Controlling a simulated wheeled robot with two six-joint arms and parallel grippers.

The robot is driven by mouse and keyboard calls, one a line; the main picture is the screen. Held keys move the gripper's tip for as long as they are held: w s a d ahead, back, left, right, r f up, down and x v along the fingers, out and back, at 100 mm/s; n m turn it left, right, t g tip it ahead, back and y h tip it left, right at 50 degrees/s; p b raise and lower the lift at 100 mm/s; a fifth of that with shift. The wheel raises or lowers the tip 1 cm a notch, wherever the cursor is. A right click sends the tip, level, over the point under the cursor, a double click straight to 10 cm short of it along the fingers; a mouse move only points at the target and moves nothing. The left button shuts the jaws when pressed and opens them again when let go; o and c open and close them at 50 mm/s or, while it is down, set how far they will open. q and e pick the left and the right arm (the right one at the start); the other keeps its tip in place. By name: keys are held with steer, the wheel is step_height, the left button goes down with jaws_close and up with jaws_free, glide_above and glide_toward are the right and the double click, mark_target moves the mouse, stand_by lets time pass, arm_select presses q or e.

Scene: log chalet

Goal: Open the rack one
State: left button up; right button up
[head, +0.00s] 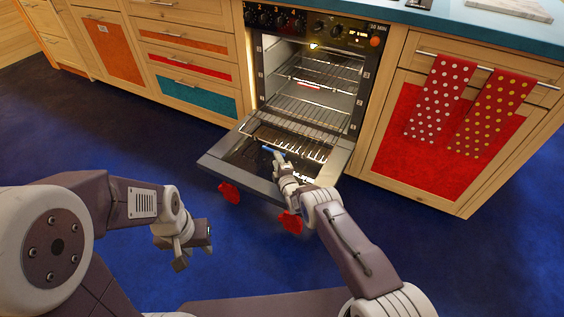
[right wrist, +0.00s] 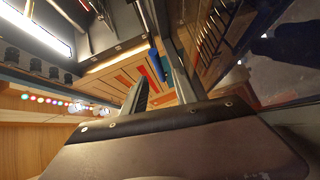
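The oven (head: 308,75) stands open, its door (head: 232,172) folded down toward me. Inside are several wire racks: an upper one (head: 330,70) and a lower one (head: 305,112). Small number labels line the cavity walls, but I cannot read clearly which rack is one. Wire lines also show over the door glass; I cannot tell whether they are a reflection. My right gripper (head: 279,158) is over the open door, in front of the racks. Its two fingers are apart in the right wrist view (right wrist: 160,85), with nothing clearly held. A small blue piece shows at its tips. My left gripper (head: 182,257) hangs over the floor, away from the oven.
Red knob-like pieces (head: 229,192) show at the door's front edge. Drawers (head: 190,85) stand left of the oven. A cabinet (head: 440,125) with two dotted towels (head: 440,97) stands right. The blue floor (head: 90,135) in front is clear.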

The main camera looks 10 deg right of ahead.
steer(key=shift+s+d+r+p, duration=0.15)
steer(key=shift+s+r+p, duration=0.35)
steer(key=shift+p, duration=1.15)
steer(key=shift+s+d+r+p, duration=0.15)
steer(key=shift+s+p, duration=0.55)
steer(key=shift+p, duration=0.95)
steer(key=p+v, duration=0.3)
steer(key=p, duration=0.1)
steer(key=shift+s+f, duration=0.1)
steer(key=shift+s, duration=0.1)
steer(key=shift+s+f+p, duration=0.2)
steer(key=shift+s+p, duration=0.15)
steer(key=shift+s, duration=0.15)
